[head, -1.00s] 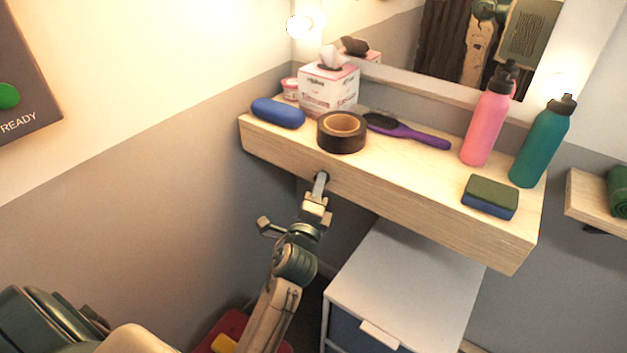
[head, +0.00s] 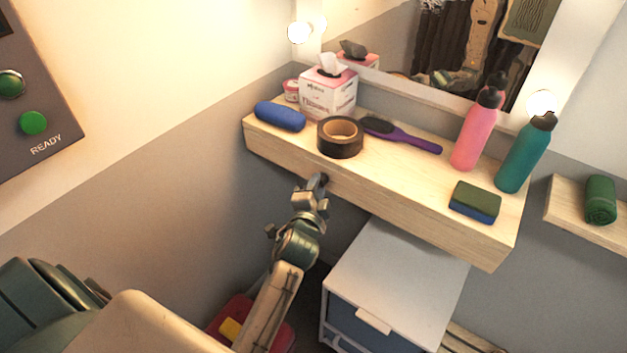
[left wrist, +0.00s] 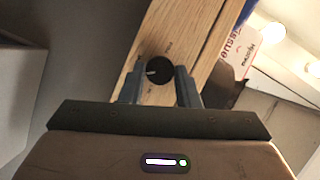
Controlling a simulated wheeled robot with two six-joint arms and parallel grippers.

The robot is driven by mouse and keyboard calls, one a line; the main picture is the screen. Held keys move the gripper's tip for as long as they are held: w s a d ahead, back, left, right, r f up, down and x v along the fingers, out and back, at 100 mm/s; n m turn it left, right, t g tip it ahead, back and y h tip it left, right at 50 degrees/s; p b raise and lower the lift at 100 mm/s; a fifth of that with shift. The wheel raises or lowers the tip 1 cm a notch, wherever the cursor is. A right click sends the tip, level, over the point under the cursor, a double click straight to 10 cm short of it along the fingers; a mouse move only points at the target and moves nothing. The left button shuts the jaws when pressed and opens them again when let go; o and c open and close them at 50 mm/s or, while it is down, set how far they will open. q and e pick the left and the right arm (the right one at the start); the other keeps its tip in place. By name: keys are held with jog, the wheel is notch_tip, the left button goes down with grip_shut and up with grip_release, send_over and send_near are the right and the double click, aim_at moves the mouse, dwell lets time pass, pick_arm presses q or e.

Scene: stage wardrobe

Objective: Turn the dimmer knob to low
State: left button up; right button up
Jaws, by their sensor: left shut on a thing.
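The dimmer knob (left wrist: 159,70) is a small round black knob with a white pointer mark, on the wooden front face of the shelf (head: 420,220). In the left wrist view its pointer is toward the left of the picture; the small lettering around it is too blurred to read. My left gripper (head: 320,183) is at the shelf front, shut on the knob, with one finger on each side in the left wrist view (left wrist: 158,84). In the head view the gripper hides most of the knob. My right gripper is not in view.
On the shelf are a blue case (head: 280,116), a tape roll (head: 341,148), a tissue box (head: 328,98), a purple brush (head: 415,143), a sponge (head: 475,202), a pink bottle (head: 474,138) and a teal bottle (head: 525,155). A white drawer unit (head: 398,270) stands below.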

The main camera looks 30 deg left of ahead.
pick_arm(q)
jog(key=shift+w+a+r+n+g+h+p, duration=0.1)
jog(key=shift+r+n+g+h+p, duration=0.5)
jog(key=shift+n+p, duration=1.2)
jog(key=shift+w+a+r+n+g+h+p, duration=0.2)
jog(key=shift+n+h+p, duration=0.75)
jog(key=shift+p, duration=1.55)
jog(key=shift+s+a+r+n+g+h+p, duration=0.15)
jog(key=shift+n+g+h+p, duration=0.45)
jog(key=shift+n+p, duration=1.2)
jog(key=shift+w+d+m+p, duration=0.1)
jog(key=shift+m+p, duration=0.25)
jog(key=o, duration=0.8)
jog(key=shift+c, duration=0.2)
jog(key=shift+o, duration=1.1)
jog(key=shift+f, duration=0.25)
